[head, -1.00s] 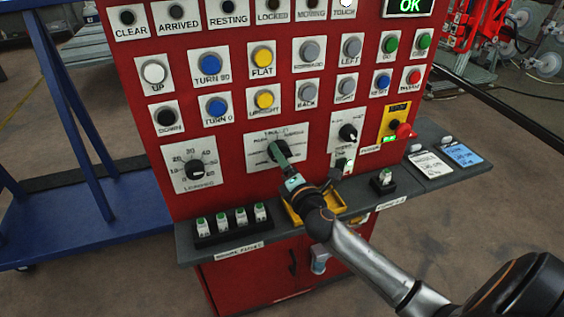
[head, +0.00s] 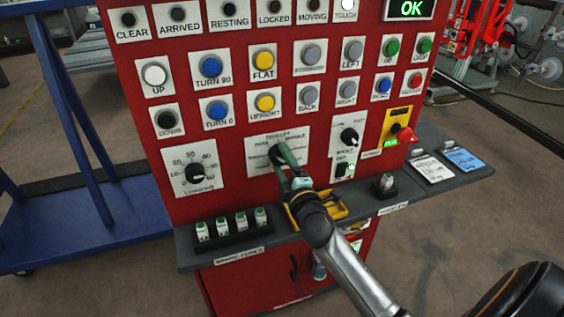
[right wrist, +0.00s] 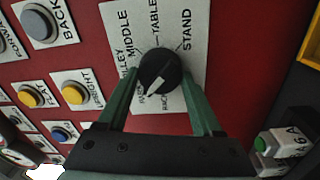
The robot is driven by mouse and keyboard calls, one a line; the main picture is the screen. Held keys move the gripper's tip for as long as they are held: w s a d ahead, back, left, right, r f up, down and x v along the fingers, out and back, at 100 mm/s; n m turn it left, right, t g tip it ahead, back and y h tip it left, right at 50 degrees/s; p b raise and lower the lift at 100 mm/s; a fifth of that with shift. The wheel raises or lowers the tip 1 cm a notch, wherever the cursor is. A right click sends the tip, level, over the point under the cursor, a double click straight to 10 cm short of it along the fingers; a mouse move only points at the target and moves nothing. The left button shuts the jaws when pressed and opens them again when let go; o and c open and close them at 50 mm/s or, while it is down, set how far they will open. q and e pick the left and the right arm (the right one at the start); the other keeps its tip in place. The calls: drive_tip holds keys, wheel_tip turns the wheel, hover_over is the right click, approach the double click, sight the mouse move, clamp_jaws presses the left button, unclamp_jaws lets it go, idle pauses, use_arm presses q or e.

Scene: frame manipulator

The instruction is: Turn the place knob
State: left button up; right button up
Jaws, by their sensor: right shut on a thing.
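The place knob (head: 275,154) is a round black knob on a white label plate in the middle of the red panel. In the right wrist view the knob (right wrist: 166,66) shows a white pointer mark toward the lower left, near small lettering. MIDDLE, TABLE and STAND can be read around it. My right gripper (head: 286,153) reaches up to the knob from the lower right. Its green fingers lie on either side of the knob and are shut on it. They partly hide the plate's lower part. My left gripper is not in view.
The loading knob (head: 195,172) is left of the plate, and another black knob (head: 349,136) is right. A red switch (head: 405,134) on yellow sits further right. Below, the grey shelf (head: 235,243) carries a block of several green-topped pieces (head: 231,224) and a yellow tray (head: 329,207).

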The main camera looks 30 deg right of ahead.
idle(0.5)
drive_tip(key=o, duration=1.4)
drive_tip(key=shift+s, duration=0.1)
drive_tip(key=shift+b+v, duration=0.75)
drive_tip(key=shift+v, duration=5.45)
